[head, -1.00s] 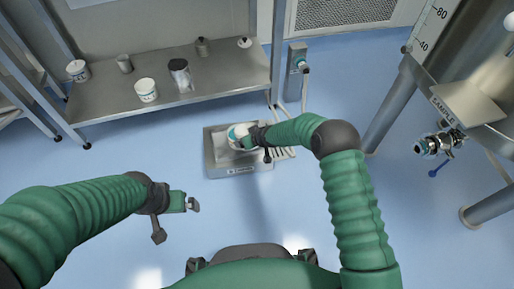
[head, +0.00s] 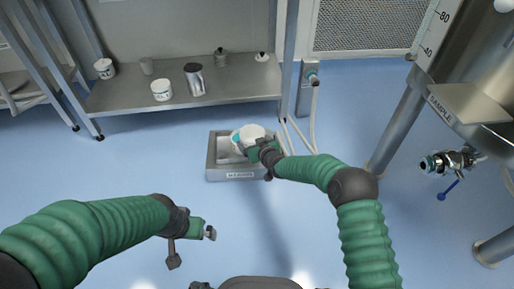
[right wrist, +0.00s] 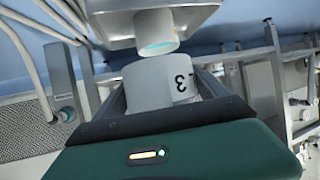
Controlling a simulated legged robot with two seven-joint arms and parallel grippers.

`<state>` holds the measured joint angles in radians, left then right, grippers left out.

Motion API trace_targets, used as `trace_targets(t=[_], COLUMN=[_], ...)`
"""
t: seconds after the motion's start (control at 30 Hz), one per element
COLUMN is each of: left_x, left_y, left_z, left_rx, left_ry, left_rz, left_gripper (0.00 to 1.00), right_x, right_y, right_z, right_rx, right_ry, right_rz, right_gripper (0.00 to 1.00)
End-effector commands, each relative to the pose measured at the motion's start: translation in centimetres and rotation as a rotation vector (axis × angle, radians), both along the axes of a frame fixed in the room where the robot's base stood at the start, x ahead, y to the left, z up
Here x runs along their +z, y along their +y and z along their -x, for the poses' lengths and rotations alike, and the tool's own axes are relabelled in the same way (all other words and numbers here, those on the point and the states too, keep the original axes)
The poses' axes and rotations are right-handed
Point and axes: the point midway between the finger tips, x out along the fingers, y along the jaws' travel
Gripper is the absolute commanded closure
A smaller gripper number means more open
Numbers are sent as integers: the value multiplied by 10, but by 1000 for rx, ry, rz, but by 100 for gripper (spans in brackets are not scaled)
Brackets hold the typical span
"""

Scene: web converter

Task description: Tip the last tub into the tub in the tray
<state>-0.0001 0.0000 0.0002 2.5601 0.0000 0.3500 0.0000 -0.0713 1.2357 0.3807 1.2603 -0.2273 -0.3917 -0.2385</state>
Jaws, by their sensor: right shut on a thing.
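The grey metal tray (head: 214,160) stands on the blue floor in the head view. A white tub with teal inside (head: 236,138) stands in it, partly hidden by the held tub; it also shows at the top of the right wrist view (right wrist: 155,30). My right gripper (head: 255,147) is shut on another white tub (head: 254,131), marked in black, which fills the middle of the right wrist view (right wrist: 150,86). The held tub is close above the tray tub; its tilt and any contact are unclear. My left gripper (head: 210,233) is left of and nearer than the tray, apparently empty.
A large steel vessel with a valve (head: 452,161) stands at right. Hoses (head: 314,115) hang behind the tray. Floor at left is clear.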

Motion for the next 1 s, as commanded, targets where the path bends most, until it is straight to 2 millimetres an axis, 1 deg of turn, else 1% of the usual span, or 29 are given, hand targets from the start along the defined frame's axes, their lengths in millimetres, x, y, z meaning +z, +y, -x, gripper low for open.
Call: trace_targets(t=[0.27,0.33,0.5,0.6,1.0], left_x=[0,3,20,27,25], left_y=[0,0,0,0,0], left_z=[0,0,0,0,0], left_rx=[1,1,0,0,0], left_ry=[0,0,0,0,0], left_rz=[0,0,0,0,0], left_gripper=[0,0,0,0,0], right_x=[1,4,24,32,30], right_y=[1,1,1,1,0], right_z=[0,0,0,0,0], right_rx=[1,0,1,1,0], right_ry=[-2,-4,-3,-2,-2], right_rz=[-2,-2,-1,-2,-1], right_gripper=[65,65,65,65,65])
